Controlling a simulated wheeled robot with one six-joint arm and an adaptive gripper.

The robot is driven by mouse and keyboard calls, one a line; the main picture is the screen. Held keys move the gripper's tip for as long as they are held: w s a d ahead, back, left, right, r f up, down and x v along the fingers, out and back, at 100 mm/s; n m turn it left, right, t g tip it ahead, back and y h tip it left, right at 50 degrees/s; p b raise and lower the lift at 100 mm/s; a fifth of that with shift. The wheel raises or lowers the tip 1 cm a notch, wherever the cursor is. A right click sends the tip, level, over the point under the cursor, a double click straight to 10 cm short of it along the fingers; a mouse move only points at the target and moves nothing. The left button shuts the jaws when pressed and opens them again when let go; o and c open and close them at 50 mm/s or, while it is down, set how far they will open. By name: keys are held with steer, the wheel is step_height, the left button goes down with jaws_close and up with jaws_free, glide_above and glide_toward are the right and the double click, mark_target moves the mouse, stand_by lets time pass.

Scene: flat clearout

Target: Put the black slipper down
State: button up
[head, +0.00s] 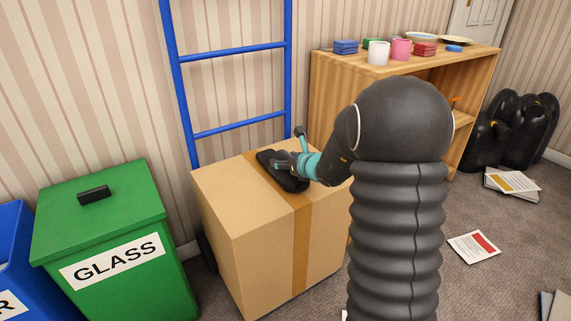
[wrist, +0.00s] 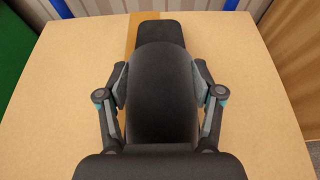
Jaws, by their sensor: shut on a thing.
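The black slipper (wrist: 160,85) fills the middle of the wrist view, over the top of a large cardboard box. My gripper (wrist: 160,88) is shut on it, with one grey finger pressed against each side. In the head view the slipper (head: 268,160) shows as a dark shape at the box's top, partly hidden by my gripper (head: 290,170). It looks to be at or just above the box top; I cannot tell if it touches. The cardboard box (head: 230,205) has a brown tape strip across it.
A blue ladder (head: 180,90) stands behind the box. A green GLASS bin (head: 100,220) with a black handle is at left, beside a blue bin (head: 12,250). A wooden shelf (head: 330,85) with cups and dishes is at right. Black bags (head: 525,130) and papers (head: 472,247) lie farther right.

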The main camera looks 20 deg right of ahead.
steer(key=shift+f, duration=0.35)
steer(key=shift+f, duration=0.1)
steer(key=o, duration=1.3)
steer(key=shift+c, duration=0.2)
